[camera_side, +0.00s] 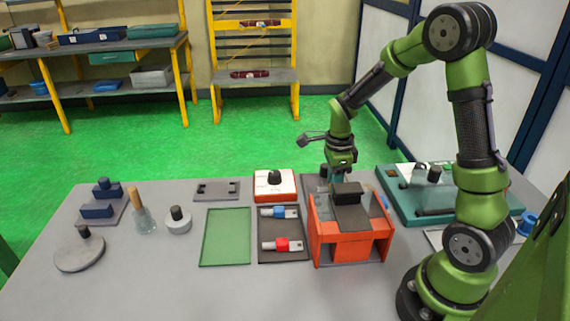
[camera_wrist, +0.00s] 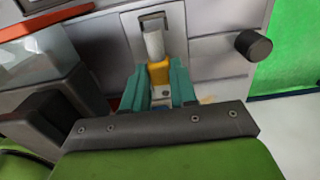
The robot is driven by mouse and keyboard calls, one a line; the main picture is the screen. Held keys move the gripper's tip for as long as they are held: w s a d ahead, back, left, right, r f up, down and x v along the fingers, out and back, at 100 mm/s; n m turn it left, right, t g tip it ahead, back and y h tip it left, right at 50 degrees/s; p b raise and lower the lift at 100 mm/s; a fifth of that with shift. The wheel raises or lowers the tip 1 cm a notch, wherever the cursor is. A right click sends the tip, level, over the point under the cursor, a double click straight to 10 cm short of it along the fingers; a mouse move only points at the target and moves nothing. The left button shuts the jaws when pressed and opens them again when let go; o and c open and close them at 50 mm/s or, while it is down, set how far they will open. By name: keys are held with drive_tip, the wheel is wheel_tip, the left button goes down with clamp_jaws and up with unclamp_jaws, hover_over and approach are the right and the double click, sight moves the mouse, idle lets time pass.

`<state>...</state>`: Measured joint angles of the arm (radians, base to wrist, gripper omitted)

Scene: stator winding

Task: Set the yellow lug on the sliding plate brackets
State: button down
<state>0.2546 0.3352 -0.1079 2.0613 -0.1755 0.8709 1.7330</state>
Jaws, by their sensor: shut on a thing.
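The yellow lug (camera_wrist: 158,74) is between the teal fingers of my gripper (camera_wrist: 161,88), which is shut on it. Its pale metal end (camera_wrist: 153,43) points up the wrist view to a dark upright bracket (camera_wrist: 152,17). The bracket stands on a light grey plate (camera_wrist: 205,50). The lug's end overlaps the bracket in this view; I cannot tell whether they touch. In the side view my gripper (camera_side: 340,172) is low behind the orange fixture (camera_side: 345,249). The fixture hides the lug and most of the plate there.
A dark tray (camera_side: 282,246) beside the fixture holds a blue lug (camera_side: 278,212) and a red lug (camera_side: 282,245). A dark knob (camera_wrist: 254,46) stands right of the bracket. The orange fixture's wall is close at the left. A green mat (camera_side: 225,237) lies empty.

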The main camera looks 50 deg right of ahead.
drive_tip(key=shift+f, duration=0.15)
drive_tip(key=shift+f, duration=0.35)
drive_tip(key=shift+f, duration=0.8)
idle(0.8)
idle(0.3)
drive_tip(key=c, duration=0.8)
unclamp_jaws()
drive_tip(key=shift+o, duration=0.3)
drive_tip(key=shift+o, duration=0.8)
